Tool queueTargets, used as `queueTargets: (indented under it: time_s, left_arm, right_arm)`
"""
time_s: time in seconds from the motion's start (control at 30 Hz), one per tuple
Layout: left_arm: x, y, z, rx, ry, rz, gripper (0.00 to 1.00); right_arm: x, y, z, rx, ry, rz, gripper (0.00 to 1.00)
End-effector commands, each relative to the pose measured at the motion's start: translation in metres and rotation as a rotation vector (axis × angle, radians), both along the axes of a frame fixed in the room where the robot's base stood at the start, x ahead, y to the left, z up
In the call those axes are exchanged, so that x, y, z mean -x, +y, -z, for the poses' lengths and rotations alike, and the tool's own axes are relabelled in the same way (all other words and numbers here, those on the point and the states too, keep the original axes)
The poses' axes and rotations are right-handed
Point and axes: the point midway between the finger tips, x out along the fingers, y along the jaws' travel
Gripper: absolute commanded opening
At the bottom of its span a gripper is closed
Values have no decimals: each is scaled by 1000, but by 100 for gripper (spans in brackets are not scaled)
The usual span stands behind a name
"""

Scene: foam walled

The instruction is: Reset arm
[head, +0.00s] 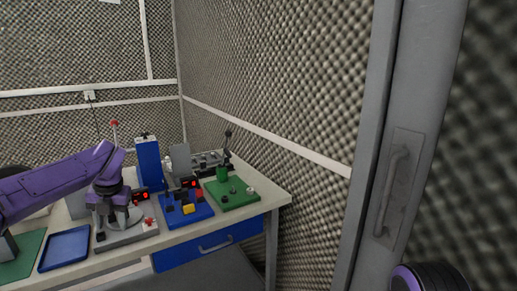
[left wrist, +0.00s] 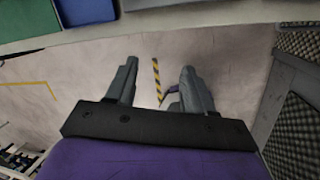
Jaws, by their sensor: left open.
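My left arm (head: 50,185) is purple and comes in from the left in the head view. Its wrist bends downward, and my left gripper (head: 117,215) hangs in front of the bench in the picture, partly blending with grey equipment behind it. In the left wrist view, the gripper (left wrist: 158,90) shows two grey fingers spread apart with nothing between them. Bare floor (left wrist: 80,70) lies beyond the fingers, with a yellow-and-black strip (left wrist: 157,80) on it. My right gripper is not in view.
The bench (head: 285,199) holds a blue tray (head: 65,248), a green mat (head: 25,252), a blue fixture (head: 200,212) and a green fixture (head: 240,200). A blue drawer (head: 195,250) is below. Foam walls (head: 270,70) and a grey door frame (head: 385,120) stand to the right.

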Motion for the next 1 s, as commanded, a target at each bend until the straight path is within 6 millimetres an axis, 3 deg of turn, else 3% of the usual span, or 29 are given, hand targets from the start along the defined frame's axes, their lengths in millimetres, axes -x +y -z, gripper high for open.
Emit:
queueTargets:
  time_s: [0.17, 0.27, 0.43, 0.53, 0.67, 0.77, 0.8, 0.9, 1.0]
  left_arm:
    - [-4, 3, 30, -257, 15, 180, 53]
    - [-5, -2, 59, -445, 47, 352, 53]
    - [7, -30, 133, -759, 143, 795, 53]
    - [33, -57, 192, -894, 215, 1139, 53]
    - [105, -94, 275, -954, 317, 1645, 53]
    - [179, -111, 325, -901, 388, 1996, 53]
    - [212, -115, 341, -859, 416, 2124, 53]
    - [292, -116, 366, -730, 486, 2389, 53]
    - [355, -107, 374, -608, 561, 2552, 53]
  right_arm:
    - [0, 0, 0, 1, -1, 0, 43]
    - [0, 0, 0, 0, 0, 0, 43]
    - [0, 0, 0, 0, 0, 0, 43]
    - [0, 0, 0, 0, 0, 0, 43]
    - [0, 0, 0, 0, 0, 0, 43]
    - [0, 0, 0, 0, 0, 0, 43]
    - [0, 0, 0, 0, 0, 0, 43]
    - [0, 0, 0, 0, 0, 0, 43]
    - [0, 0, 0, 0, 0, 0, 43]
